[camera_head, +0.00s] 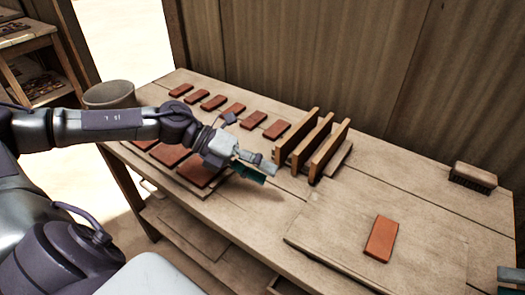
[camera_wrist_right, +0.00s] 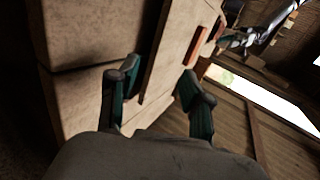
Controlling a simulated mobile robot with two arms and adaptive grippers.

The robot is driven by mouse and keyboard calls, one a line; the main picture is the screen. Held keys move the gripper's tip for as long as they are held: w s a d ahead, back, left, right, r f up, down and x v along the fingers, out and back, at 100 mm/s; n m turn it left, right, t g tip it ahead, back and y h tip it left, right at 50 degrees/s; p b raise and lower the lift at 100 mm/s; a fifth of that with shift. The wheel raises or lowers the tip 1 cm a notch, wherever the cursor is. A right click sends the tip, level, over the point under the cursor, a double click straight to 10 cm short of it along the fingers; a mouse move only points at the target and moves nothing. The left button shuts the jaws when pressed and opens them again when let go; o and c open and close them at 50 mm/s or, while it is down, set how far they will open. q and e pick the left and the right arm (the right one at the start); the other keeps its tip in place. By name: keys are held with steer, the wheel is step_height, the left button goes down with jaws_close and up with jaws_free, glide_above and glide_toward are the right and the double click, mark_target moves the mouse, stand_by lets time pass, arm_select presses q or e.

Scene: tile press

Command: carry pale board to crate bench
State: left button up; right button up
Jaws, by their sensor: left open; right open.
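A pale, flat board (camera_head: 330,240) lies at the front right of the wooden table, with one red tile (camera_head: 381,239) on it. What looks like the same board (camera_wrist_right: 178,50) and tile show in the right wrist view. My left gripper (camera_head: 258,170) is open and empty above the table, left of the upright wooden slats. My right gripper (camera_wrist_right: 157,85) is open, its fingers apart in front of the table and board side. Only a teal part of it (camera_head: 510,279) shows at the head view's lower right edge. I cannot identify the crate bench.
Several red tiles (camera_head: 233,110) lie in rows at the table's far left. A rack of upright slats (camera_head: 328,152) stands in the middle, and a brush (camera_head: 474,177) lies at the far right. A bucket (camera_head: 108,94) and a shelf (camera_head: 24,45) with small items are at left.

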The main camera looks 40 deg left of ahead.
steer(key=v, duration=0.5)
stand_by(0.4)
